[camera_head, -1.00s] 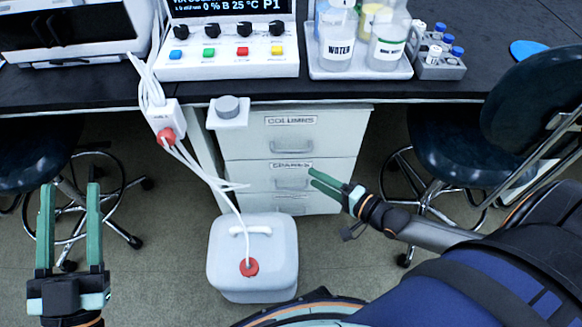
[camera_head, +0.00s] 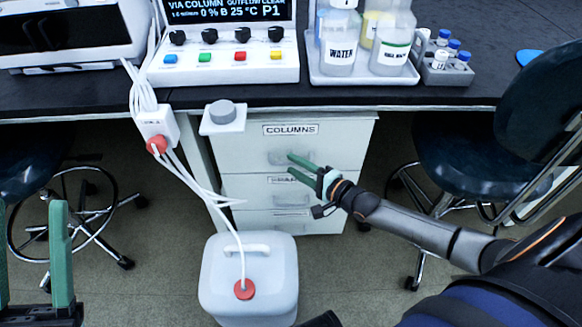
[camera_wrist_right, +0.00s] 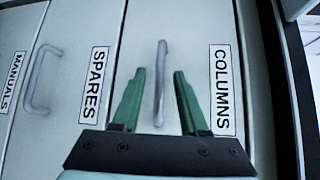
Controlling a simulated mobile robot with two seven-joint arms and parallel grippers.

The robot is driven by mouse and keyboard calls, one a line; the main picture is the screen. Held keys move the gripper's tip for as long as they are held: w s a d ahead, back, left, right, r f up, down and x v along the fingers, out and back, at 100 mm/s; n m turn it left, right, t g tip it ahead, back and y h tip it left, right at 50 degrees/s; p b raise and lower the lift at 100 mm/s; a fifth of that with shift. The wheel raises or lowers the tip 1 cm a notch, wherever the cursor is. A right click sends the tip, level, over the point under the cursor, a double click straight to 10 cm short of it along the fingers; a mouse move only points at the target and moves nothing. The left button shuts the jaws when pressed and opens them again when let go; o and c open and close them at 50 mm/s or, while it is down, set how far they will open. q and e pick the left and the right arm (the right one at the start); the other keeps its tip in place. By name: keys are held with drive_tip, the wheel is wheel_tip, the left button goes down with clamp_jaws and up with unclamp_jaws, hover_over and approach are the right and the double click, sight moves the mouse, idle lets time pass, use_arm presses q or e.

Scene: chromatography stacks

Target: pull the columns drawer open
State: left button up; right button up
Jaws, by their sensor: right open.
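The columns drawer (camera_head: 335,147) is the top drawer of a white cabinet under the bench. Its front looks flush with the drawers below. Its grey bar handle (camera_wrist_right: 160,95) shows in the right wrist view, between the two green fingers of my right gripper (camera_wrist_right: 160,72). In the head view my right gripper (camera_head: 290,163) is open in front of this handle, and its fingers partly hide it. I cannot tell whether the fingers touch the handle. My left gripper (camera_head: 30,205) is open and empty at the lower left, partly cut off by the picture edge.
The spares drawer (camera_wrist_right: 85,45) and manuals drawer (camera_wrist_right: 20,45) lie below the columns drawer. A white container (camera_head: 250,285) with a red cap stands on the floor before the cabinet, tubes running into it. A dark stool (camera_head: 465,165) stands right of the cabinet.

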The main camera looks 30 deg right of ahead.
drive_tip(key=shift+x, duration=1)
clamp_jaws()
idle(0.8)
